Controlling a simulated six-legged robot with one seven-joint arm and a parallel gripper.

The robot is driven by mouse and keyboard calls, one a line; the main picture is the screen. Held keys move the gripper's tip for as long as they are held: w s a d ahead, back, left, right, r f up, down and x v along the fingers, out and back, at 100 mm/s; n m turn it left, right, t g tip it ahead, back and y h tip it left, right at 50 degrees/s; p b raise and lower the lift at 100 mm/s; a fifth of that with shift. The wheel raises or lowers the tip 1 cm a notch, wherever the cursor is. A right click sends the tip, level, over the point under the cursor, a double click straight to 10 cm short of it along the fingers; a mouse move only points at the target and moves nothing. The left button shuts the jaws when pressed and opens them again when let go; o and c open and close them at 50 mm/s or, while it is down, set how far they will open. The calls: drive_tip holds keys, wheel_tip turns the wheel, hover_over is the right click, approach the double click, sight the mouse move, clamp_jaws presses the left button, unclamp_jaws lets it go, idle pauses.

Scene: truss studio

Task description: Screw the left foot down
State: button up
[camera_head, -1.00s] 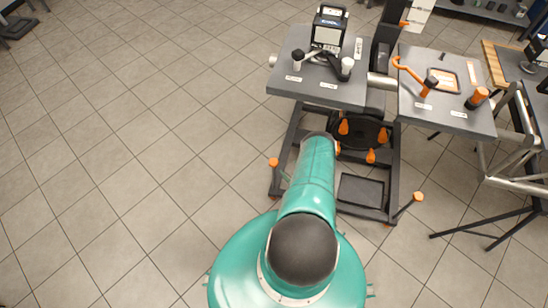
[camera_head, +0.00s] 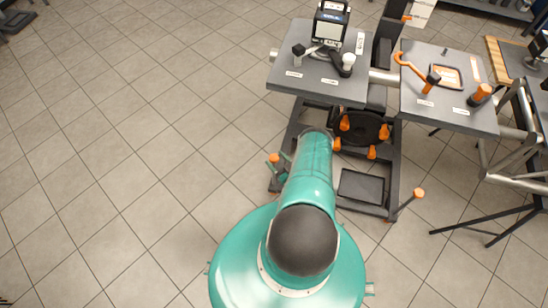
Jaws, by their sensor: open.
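The left foot (camera_head: 273,158) is an orange knob on a dark rod at the front left corner of a dark wheeled stand. The right foot (camera_head: 418,193) is a similar orange knob on a slanted rod at the front right. My teal arm reaches up from the bottom middle and hides part of the stand. Small dark and teal parts of my gripper (camera_head: 281,162) show beside the left foot, left of the arm. My gripper is open; most of it is hidden, and I cannot tell whether it touches the knob.
The stand carries two dark shelves, the left one (camera_head: 284,84) with a boxy device (camera_head: 331,22), the right one (camera_head: 420,112) with orange-handled parts. Several orange knobs sit below the left shelf. A folding-leg table stands at the right. Tiled floor (camera_head: 110,150) on the left is clear.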

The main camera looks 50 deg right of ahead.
drive_tip(key=shift+w+d, duration=0.15)
drive_tip(key=shift+w, duration=0.85)
drive_tip(key=c, duration=1)
drive_tip(key=shift+o, duration=0.2)
drive_tip(key=shift+m+h, duration=0.3)
drive_tip(key=shift+h, duration=0.2)
drive_tip(key=m+g+h, duration=0.1)
drive_tip(key=h, duration=0.1)
drive_tip(key=m+h, duration=0.2)
drive_tip(key=h, duration=0.1)
drive_tip(key=shift+g, duration=0.4)
drive_tip(key=m+g+h, duration=0.3)
drive_tip(key=m+h, duration=0.1)
drive_tip(key=shift+h, duration=0.3)
drive_tip(key=m+g+h, duration=0.1)
drive_tip(key=m+g, duration=0.1)
drive_tip(key=m+g+h, duration=0.2)
drive_tip(key=g, duration=0.1)
drive_tip(key=shift+w+g+h, duration=0.1)
drive_tip(key=shift+g+h, duration=0.2)
drive_tip(key=shift+m+g+h, duration=0.6)
drive_tip(key=shift+m+g, duration=0.6)
drive_tip(key=shift+g, duration=0.5)
